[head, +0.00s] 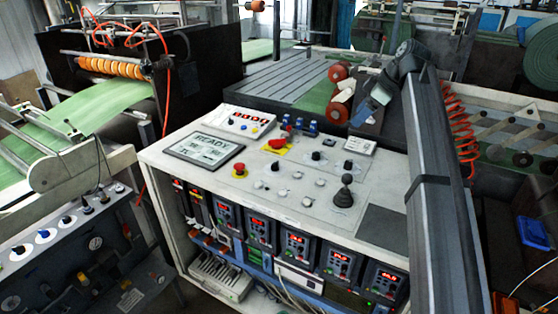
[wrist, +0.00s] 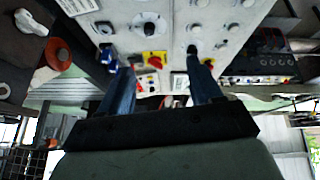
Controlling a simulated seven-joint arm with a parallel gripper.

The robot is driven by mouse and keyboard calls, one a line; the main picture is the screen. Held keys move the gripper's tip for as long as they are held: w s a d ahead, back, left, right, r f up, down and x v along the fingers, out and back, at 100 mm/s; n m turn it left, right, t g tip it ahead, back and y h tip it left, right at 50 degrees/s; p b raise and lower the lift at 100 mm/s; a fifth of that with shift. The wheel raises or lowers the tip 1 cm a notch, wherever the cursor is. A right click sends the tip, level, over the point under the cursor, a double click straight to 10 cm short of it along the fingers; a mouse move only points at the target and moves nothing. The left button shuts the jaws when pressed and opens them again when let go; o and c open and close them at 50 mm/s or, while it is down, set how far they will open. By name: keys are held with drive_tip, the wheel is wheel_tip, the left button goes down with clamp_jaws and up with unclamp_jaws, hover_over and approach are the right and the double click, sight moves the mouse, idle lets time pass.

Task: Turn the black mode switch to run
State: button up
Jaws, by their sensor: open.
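In the wrist view a black knob (wrist: 149,27) on a pale dial plate and a smaller black knob (wrist: 192,49) show beyond the fingertips. My gripper (head: 364,113) is above the back right of the panel, apart from the knobs. In the wrist view its two blue fingers (wrist: 162,74) are spread with nothing between them.
A black joystick (head: 344,193) stands at the panel's front right. Red buttons on yellow, one at the left (head: 239,170) and one at the back (head: 276,145), and a READY screen (head: 204,149) lie to the left. Red rollers (head: 335,113) are close behind my gripper.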

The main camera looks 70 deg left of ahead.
drive_tip(key=m+h, duration=0.1)
drive_tip(key=h, duration=0.1)
approach(275, 163)
drive_tip(key=x, duration=0.8)
drive_tip(key=shift+a+f, duration=0.1)
drive_tip(key=shift+m+y, duration=0.3)
drive_tip(key=c, duration=1)
